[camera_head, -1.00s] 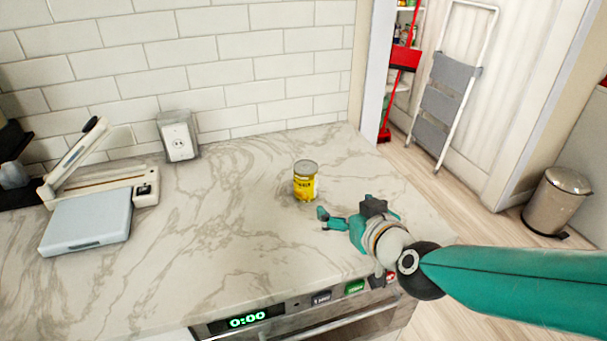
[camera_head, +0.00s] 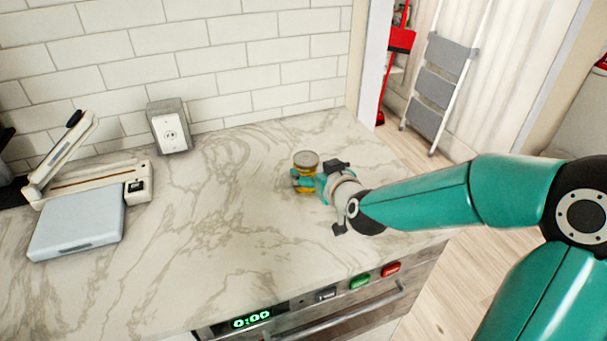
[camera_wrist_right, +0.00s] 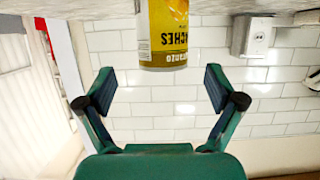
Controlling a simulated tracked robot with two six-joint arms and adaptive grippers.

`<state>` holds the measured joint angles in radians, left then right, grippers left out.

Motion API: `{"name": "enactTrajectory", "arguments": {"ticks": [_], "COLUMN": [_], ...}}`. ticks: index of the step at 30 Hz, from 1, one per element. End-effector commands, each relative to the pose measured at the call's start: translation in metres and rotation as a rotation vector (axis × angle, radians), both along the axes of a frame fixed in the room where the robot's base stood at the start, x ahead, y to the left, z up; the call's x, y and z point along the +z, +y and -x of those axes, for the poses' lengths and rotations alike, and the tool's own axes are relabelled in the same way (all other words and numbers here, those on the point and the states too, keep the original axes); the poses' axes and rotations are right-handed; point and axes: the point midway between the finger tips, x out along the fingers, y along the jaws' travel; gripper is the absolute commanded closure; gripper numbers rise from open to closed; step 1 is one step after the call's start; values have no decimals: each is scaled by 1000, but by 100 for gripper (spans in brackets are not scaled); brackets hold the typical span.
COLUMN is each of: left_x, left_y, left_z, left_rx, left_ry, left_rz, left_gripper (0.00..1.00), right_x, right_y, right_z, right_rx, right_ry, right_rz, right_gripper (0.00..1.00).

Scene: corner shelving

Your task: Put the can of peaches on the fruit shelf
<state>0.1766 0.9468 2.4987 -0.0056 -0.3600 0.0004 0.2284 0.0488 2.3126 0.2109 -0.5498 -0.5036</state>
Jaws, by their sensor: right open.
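The can of peaches (camera_head: 305,160) stands upright on the marble counter, with a grey lid and a yellow label. The fruit shelf cannot be identified. My left gripper is not in view.
A grey-white sealer-like device (camera_head: 80,222) lies on the counter at left. An outlet box (camera_head: 169,127) stands against the tiled wall (camera_head: 240,62). The oven (camera_head: 250,320) is below the front edge. Right of the counter are a red dustpan (camera_head: 401,40) and a step ladder (camera_head: 437,90).

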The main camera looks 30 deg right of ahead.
Motion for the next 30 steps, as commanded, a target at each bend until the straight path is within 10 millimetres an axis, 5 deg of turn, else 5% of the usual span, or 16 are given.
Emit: {"name": "enactTrajectory", "arguments": {"ticks": [16, 25, 30], "left_x": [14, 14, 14], "left_y": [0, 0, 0], "left_z": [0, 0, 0], "left_rx": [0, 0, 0], "left_ry": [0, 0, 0], "left_rz": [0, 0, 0], "left_gripper": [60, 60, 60], "right_x": [-14, -17, -17], "right_y": [-8, -10, -10], "right_z": [-50, -55, -55], "right_rx": [-1, -1, -1], "right_ry": [2, 0, 0], "right_rz": [-1, -1, -1], "right_gripper": [7, 7, 32]}}
